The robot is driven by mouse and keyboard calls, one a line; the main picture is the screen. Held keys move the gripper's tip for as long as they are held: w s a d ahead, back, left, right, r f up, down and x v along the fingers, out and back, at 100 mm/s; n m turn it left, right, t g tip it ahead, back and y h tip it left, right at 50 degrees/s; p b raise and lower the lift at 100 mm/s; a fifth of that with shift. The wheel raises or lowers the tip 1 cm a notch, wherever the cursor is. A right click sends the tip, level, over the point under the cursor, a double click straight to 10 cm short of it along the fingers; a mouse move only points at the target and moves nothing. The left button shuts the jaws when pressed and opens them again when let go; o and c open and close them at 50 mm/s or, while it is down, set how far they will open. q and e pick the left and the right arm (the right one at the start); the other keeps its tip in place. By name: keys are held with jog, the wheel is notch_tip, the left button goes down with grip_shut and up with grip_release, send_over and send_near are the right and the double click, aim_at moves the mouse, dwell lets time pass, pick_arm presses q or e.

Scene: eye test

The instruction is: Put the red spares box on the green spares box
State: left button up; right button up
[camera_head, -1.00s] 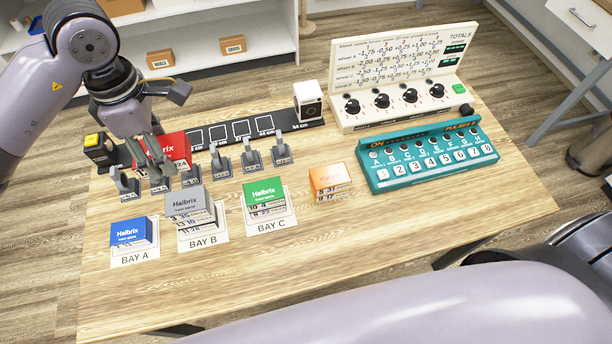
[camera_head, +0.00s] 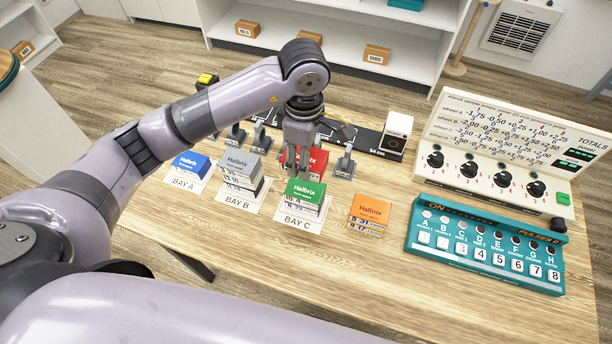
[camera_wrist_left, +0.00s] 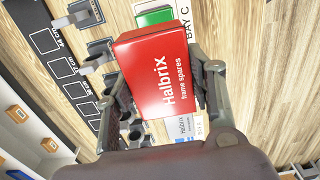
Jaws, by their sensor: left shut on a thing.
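The red spares box (camera_head: 319,161) is held between the fingers of my left gripper (camera_head: 294,160), just behind the green spares box in the head view. In the left wrist view the red box (camera_wrist_left: 160,70) fills the space between both fingers. The green spares box (camera_head: 305,190) stands on the BAY C card, with white numbered sides below its green top. A corner of the green box (camera_wrist_left: 154,17) shows past the red box in the left wrist view. The head view does not make the height of the red box clear. My right gripper is not in view.
A blue box (camera_head: 190,162) is at BAY A, a grey box (camera_head: 240,165) at BAY B. An orange box (camera_head: 370,212) stands right of BAY C. Levers such as this one (camera_head: 345,161) line the back. A teal button panel (camera_head: 480,267) is at right. The front table is clear.

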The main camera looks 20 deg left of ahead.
pick_arm(q)
send_over(305, 189)
notch_tip(305, 189, down, 5)
jog(key=shift+r+p, duration=0.1)
jog(key=shift+p, duration=0.25)
notch_tip(305, 189, down, 4)
jog(key=shift+w+f+p, duration=0.1)
jog(key=shift+p, duration=0.3)
jog(key=shift+f, duration=0.15)
jog(key=o, duration=1.1)
jog(key=shift+c, duration=0.2)
jog(key=shift+o, duration=0.8)
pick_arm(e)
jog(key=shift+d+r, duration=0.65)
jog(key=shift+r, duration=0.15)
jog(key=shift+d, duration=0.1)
